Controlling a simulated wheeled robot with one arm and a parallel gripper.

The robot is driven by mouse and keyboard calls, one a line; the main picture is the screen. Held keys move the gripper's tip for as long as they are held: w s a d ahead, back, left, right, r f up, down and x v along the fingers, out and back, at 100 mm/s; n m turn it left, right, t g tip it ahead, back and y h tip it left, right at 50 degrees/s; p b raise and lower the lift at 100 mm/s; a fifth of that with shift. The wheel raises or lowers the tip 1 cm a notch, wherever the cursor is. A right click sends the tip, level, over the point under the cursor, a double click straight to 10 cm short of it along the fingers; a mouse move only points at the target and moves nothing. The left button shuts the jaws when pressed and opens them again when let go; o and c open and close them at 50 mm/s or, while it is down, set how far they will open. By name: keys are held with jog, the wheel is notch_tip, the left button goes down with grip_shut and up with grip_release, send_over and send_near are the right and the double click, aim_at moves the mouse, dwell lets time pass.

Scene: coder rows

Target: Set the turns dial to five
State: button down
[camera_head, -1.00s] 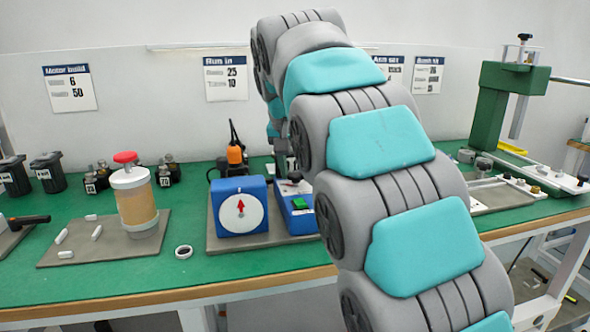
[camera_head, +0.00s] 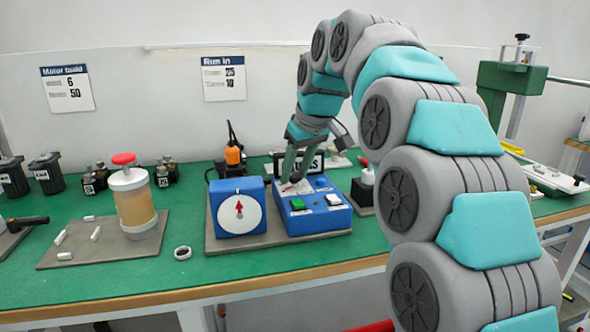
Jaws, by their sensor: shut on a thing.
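A blue control box (camera_head: 318,224) stands on a grey plate, with a pale label panel on its sloping top, a green button and a white button. My gripper (camera_head: 294,172) reaches down to the panel from behind and is shut on a small dark knob (camera_head: 295,179). The knob's setting and markings are too small to read. Left of the box, a blue unit (camera_head: 222,197) carries a round white face (camera_head: 239,213) with a red pointer directed straight up.
Behind the box stand an orange tool (camera_head: 234,155) and a sign partly hidden by my gripper. A dark block with a red-topped knob (camera_head: 364,185) is close on the right.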

jog(key=n+g+y, duration=0.1)
jog(key=n, duration=0.3)
jog(key=shift+w+d, duration=0.1)
jog(key=shift+w, duration=0.1)
jog(key=shift+n+g+y+p, duration=0.35)
jog(key=shift+n+g, duration=0.35)
jog(key=shift+n, duration=0.9)
jog(key=shift+c, duration=1.9)
grip_release()
jog(key=shift+s+r, duration=0.1)
jog(key=shift+r, duration=0.05)
